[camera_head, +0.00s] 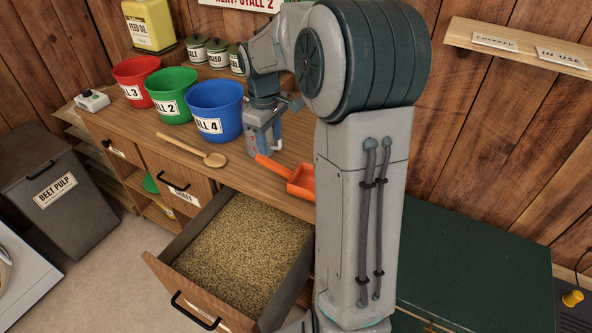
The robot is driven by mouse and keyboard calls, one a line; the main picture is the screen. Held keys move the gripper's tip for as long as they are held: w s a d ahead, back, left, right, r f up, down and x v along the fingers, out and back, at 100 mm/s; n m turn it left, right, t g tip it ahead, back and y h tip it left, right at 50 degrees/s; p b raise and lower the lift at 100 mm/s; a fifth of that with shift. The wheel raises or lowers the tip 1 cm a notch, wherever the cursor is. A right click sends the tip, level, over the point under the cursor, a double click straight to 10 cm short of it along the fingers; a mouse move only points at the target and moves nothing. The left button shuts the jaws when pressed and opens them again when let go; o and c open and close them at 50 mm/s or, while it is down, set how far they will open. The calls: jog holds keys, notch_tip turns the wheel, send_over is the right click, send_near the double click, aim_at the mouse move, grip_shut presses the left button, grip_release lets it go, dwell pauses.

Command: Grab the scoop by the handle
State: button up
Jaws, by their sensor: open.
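An orange scoop (302,182) lies on the wooden counter (225,178) near its front edge, partly hidden behind my arm at the right. Its handle (271,166) points up and left, toward my gripper. My gripper (264,150) points down and is open, just behind the handle's end in the picture. I cannot tell whether its fingers touch the handle or the counter. The scoop does not appear to be held.
A blue bucket (216,112) stands close left of my gripper, beside a green bucket (171,96) and a red bucket (137,80). A wooden spoon (190,149) lies in front of them. An open grain drawer (165,276) juts out below the counter.

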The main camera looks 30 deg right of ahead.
aim_at(275, 164)
jog(key=shift+n+y, duration=0.3)
jog(key=shift+n, duration=0.3)
jog(key=w+d+f, duration=0.1)
jog(key=f, duration=0.2)
jog(key=w+d+f, duration=0.1)
jog(key=f, duration=0.2)
jog(key=w+d+f, duration=0.1)
jog(key=f, duration=0.3)
jog(key=shift+w+d+p, duration=0.15)
jog(key=shift+w+p, duration=0.1)
jog(key=shift+p, duration=0.15)
jog(key=shift+w+a+f+p, duration=0.1)
jog(key=shift+a+f+p, duration=0.15)
jog(key=shift+f, duration=1.1)
jog(key=shift+w+a+f+p, duration=0.1)
jog(key=shift+a+f+p, duration=0.1)
jog(key=shift+f, duration=1.1)
jog(key=shift+c, duration=0.3)
grip_shut()
